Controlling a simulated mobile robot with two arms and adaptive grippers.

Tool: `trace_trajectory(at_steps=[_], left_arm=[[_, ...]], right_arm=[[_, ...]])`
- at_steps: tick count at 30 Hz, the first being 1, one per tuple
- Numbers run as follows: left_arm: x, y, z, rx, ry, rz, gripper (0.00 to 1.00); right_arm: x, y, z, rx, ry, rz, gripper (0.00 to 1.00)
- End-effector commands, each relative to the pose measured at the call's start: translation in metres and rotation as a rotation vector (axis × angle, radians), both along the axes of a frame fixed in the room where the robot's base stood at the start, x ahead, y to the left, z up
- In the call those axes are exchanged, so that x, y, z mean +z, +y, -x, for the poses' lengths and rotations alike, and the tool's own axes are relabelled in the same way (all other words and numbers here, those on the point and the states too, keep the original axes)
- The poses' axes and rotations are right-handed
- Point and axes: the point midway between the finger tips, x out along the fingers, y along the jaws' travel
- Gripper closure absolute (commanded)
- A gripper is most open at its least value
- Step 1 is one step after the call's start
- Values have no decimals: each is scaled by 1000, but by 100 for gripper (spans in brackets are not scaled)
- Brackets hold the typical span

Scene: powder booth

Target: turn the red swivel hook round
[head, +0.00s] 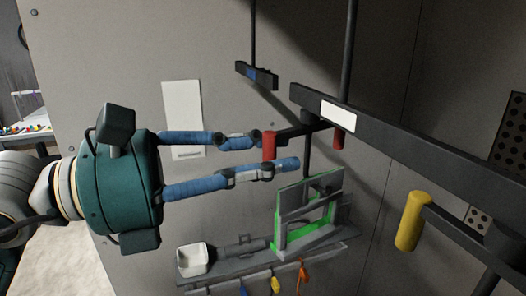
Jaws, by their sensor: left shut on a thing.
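The red swivel hook has a red upright grip (269,146) at the end of a short dark arm. The arm runs right to a second red part (338,139) just under a dark overhead rail (330,111). My left gripper (274,153), a teal body with two blue fingers, reaches in from the left and is shut on the red grip. One finger passes above and behind it, the other below and in front, and the lower finger hides its bottom end. My right gripper is not in view.
A yellow hook (411,220) hangs at the right. A bar with a blue mark (256,75) hangs behind. Below the gripper is a grey shelf (222,273) with a white cup (193,259), a green-edged frame (309,215) and coloured tags. A paper sheet (183,104) is on the wall.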

Motion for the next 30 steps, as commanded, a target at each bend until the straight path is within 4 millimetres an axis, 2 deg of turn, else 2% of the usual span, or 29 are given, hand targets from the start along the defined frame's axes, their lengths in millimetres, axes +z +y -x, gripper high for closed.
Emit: trace_trajectory(at_steps=[4, 15, 30], left_arm=[[4, -8, 13, -9, -12, 5, 86], [6, -26, 27, -12, -13, 8, 85], [6, -49, 33, -11, -14, 11, 85]], right_arm=[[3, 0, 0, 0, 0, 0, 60], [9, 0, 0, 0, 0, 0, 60], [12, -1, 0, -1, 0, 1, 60]])
